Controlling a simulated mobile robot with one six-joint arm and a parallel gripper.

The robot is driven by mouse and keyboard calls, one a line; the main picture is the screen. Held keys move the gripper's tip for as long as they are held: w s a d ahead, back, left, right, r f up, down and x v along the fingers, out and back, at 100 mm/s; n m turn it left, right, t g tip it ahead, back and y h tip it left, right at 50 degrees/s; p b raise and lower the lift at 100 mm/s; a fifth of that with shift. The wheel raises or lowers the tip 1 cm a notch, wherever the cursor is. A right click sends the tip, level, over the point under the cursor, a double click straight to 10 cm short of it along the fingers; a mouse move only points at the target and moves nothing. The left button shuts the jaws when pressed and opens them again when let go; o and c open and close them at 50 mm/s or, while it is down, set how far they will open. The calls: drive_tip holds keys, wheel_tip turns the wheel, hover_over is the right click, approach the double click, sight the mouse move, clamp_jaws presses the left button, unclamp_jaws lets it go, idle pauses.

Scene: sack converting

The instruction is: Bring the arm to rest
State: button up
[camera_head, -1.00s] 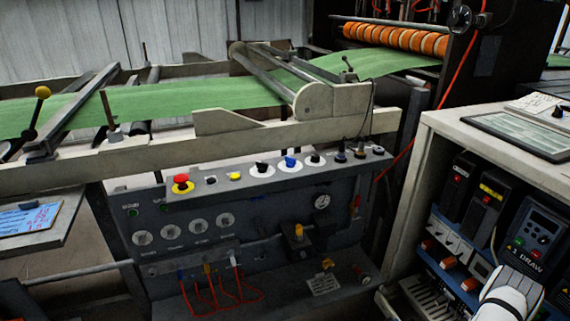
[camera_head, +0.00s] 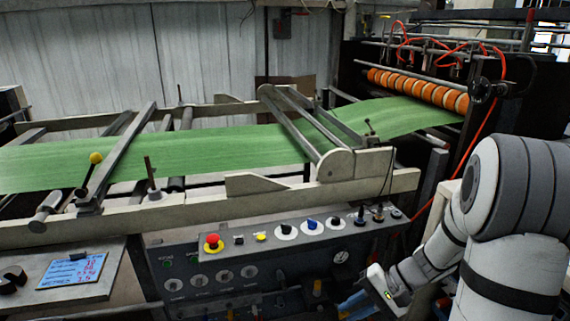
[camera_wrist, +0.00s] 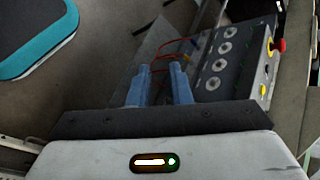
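My arm reaches in from the right in the head view, bent, with the wrist low in front of the control panel (camera_head: 205,262). My gripper (camera_wrist: 160,74) shows in the wrist view as two blue fingers with a gap between them, and nothing is held there. In the head view only part of the blue fingers shows, low beside the white wrist. The wrist view looks down past the fingers at the floor and at the panel with its grey dials and red button (camera_wrist: 280,45).
A green web (camera_head: 220,148) runs over the machine frame to orange rollers (camera_head: 420,90). The panel carries a red emergency button (camera_head: 213,242) and several knobs. A blue written card (camera_head: 72,270) lies on a side table at left. A teal-edged dark mat (camera_wrist: 40,62) lies on the floor.

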drive_tip(key=s+r+n+t+h+p, duration=0.1)
drive_tip(key=s+r+h+p, duration=0.3)
drive_tip(key=r, duration=0.6)
drive_tip(key=s+r+n+t+h+p, duration=0.1)
drive_tip(key=s+r+n+h+p, duration=0.3)
drive_tip(key=s+r, duration=0.3)
wheel_tip(320, 180, up, 4)
drive_tip(key=shift+a+f+n+h+p, duration=0.15)
drive_tip(key=shift+a+n+h+p, duration=0.2)
drive_tip(key=shift+h, duration=0.25)
drive_tip(key=shift+o, duration=1.2)
drive_tip(key=shift+s+d+r+t, duration=0.1)
drive_tip(key=shift+d+r+t, duration=0.15)
drive_tip(key=shift+t, duration=0.15)
